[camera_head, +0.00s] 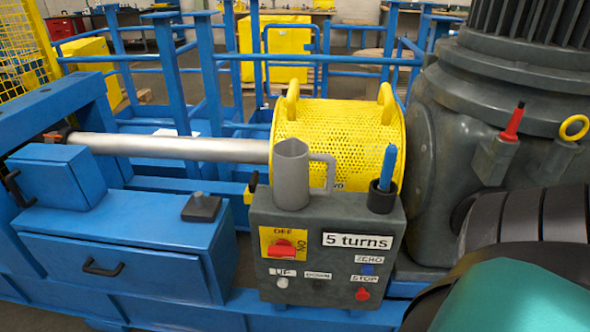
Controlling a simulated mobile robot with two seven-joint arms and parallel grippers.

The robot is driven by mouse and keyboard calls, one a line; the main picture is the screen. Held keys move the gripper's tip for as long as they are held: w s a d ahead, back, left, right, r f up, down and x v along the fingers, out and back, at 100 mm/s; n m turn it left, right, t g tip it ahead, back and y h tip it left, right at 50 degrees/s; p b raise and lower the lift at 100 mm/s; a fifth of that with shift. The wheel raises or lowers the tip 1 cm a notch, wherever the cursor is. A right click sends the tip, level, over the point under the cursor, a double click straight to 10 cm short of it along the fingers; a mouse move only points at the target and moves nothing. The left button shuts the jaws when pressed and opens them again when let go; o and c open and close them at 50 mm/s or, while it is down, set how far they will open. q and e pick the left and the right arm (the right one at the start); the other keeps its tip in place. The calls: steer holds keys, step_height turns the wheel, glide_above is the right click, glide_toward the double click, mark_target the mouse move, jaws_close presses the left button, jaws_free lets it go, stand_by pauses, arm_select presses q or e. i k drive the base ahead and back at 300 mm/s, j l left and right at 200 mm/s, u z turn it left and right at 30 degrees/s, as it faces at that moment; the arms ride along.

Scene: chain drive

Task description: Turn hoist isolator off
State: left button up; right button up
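The hoist isolator is a red rotary knob (283,248) on a yellow plate (266,235) at the left of the dark grey control box (326,222). The plate reads OFF above the knob and ON at its right side. The knob's grip looks roughly level, toward the ON mark, but it is small. Neither of my gripper's fingers show in the head view, and nothing touches the knob.
The box also has UP, DOWN, ZERO and STOP buttons and a "5 turns" display (357,241). A grey mug-shaped cup (291,175) and a holder with a blue-handled tool (388,168) stand on top. A yellow perforated guard (345,135) is behind. A teal and black arm part fills the lower right.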

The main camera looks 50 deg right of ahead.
mark_target(282, 248)
steer(key=i+j+z, duration=0.15)
steer(key=j+z, duration=0.25)
steer(key=i+j+z, duration=0.15)
steer(key=j+z, duration=0.3)
steer(key=i+j+z, duration=0.1)
steer(key=j+z, duration=0.35)
steer(key=j, duration=0.2)
